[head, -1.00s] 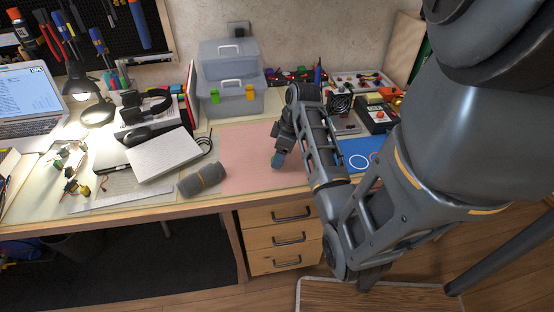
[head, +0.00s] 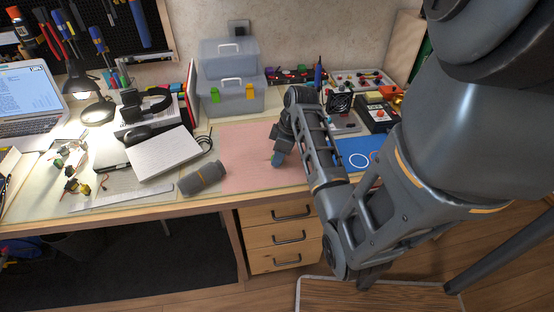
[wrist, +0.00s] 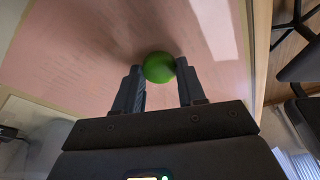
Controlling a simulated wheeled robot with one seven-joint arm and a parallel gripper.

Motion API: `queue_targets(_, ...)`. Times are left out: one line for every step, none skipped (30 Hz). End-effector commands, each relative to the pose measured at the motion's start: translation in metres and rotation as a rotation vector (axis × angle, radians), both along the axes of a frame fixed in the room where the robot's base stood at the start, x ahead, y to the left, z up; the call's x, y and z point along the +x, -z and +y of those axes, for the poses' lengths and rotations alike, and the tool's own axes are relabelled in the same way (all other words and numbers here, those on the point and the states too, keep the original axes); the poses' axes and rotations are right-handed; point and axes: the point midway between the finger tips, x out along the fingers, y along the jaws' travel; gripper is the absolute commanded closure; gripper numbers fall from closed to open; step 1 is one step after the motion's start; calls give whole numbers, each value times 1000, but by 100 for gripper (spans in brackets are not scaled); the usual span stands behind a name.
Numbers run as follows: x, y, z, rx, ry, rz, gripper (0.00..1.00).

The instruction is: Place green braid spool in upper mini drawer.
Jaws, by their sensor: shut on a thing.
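The green braid spool (wrist: 158,67) shows in the wrist view as a round green thing between the two fingertips. My gripper (wrist: 160,80) is shut on it, above the pink mat. In the head view my gripper (head: 277,159) is small and dark over the right part of the mat, and I cannot make out the spool clearly there. Wooden drawers (head: 280,213) are stacked under the desk, all shut. I cannot tell whether the upper mini drawer is among them; no other small drawer unit is clear in view.
The pink mat (head: 240,172) is mostly bare. A grey rolled bundle (head: 202,177) lies at its left front. Clear toolboxes (head: 230,75) stand behind. A white box (head: 163,157) and laptop (head: 28,95) are left. A blue mat (head: 357,152) and electronics lie right of my arm.

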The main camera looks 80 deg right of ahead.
Motion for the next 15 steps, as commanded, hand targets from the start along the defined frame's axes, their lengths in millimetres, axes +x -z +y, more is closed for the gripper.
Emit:
queue_targets(0,0,0,0,0,0,89)
queue_targets(0,0,0,0,0,0,93)
queue_targets(0,0,0,0,0,0,93)
queue_targets(0,0,0,0,0,0,94)
queue_targets(0,0,0,0,0,0,94)
queue_targets(0,0,0,0,0,0,94)
queue_targets(0,-1,0,0,0,0,94)
queue_targets(0,-1,0,-1,0,0,94)
queue_targets(0,-2,0,-1,0,-1,94)
queue_targets(0,-3,0,-2,1,-1,94)
queue_targets(0,-5,-1,-2,1,-1,94)
queue_targets(0,-8,-1,-2,0,-1,94)
queue_targets(0,-10,-1,-1,-1,-1,94)
queue_targets(0,-13,-1,-2,0,-1,94)
queue_targets(1,-17,-1,-4,-1,-1,94)
